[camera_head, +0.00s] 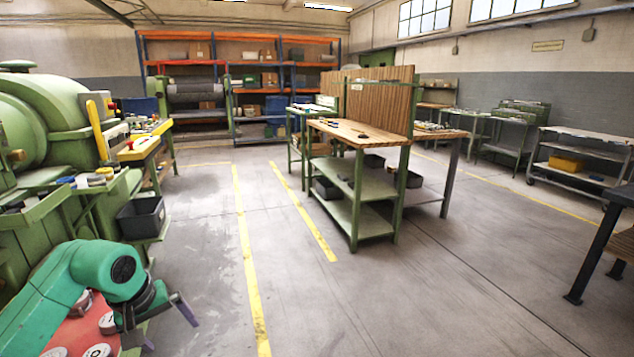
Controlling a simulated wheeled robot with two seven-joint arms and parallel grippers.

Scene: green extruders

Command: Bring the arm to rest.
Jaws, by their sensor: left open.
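My left arm (70,280), green with dark joints, comes in at the lower left. It is bent, with its wrist toward the lower middle of the view. My left gripper (170,333) points down and to the right, its two grey-violet fingers spread apart. Nothing shows between the fingers. It appears over or beside the grey floor, in front of the green machine; its exact height I cannot tell. My right arm and right gripper do not show.
A large green machine (50,135) with a dark bin (141,218) stands at the left, close to my arm. A wooden-topped workbench (345,131) stands mid-room. A dark table (618,196) is at the right edge. The floor (300,310) ahead is clear, with yellow lines.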

